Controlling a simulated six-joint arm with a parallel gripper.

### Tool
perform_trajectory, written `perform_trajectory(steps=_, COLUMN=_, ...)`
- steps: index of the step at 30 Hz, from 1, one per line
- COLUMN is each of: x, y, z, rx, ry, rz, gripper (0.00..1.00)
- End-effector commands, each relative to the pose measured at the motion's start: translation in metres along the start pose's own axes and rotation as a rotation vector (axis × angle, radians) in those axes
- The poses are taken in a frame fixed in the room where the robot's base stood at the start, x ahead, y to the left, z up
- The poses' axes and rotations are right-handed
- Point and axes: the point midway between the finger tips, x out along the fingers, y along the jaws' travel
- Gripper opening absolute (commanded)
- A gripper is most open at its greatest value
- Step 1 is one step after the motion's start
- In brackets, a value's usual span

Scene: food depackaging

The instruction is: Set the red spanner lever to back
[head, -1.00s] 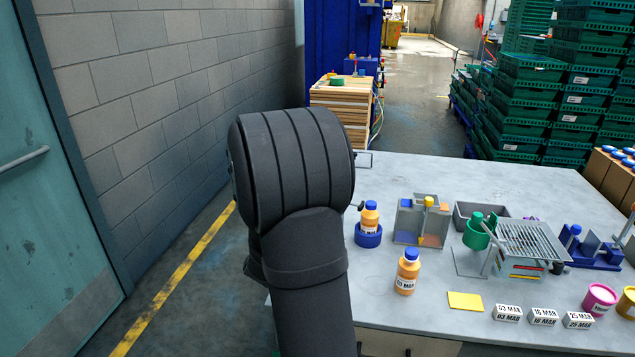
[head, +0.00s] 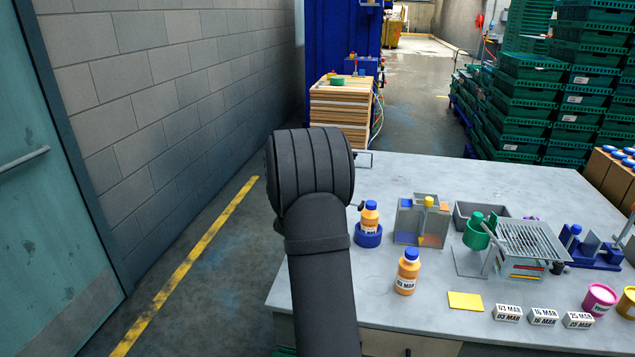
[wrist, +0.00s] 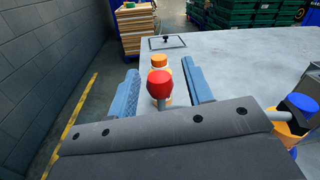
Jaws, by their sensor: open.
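The red spanner lever's rounded red knob (wrist: 159,82) shows in the wrist view on a short grey stem. My gripper (wrist: 159,66) is open, with one blue finger on each side of the knob. Clear gaps show between the knob and both fingers, and I cannot tell how deep the knob sits between them. The lever's base is hidden below by the gripper body. In the head view my dark arm hides the gripper and the red lever.
In the head view, a bottle stands in a blue ring (head: 368,238), with another bottle (head: 407,272) in front. Fixtures and date blocks (head: 507,313) lie right. The table (head: 440,180) is bare at the back.

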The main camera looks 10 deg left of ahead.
Motion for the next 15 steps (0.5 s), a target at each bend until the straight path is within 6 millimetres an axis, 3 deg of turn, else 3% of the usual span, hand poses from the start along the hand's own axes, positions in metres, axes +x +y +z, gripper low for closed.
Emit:
perform_trajectory(steps=6, x=0.016, y=0.0, z=0.0, rx=-0.001, ry=0.0, rz=0.0, gripper=0.46)
perform_trajectory(steps=14, x=0.017, y=0.0, z=0.0, rx=-0.001, ry=0.0, rz=0.0, gripper=0.46)
perform_trajectory(steps=15, x=0.016, y=0.0, z=0.0, rx=-0.001, ry=0.0, rz=0.0, gripper=0.42)
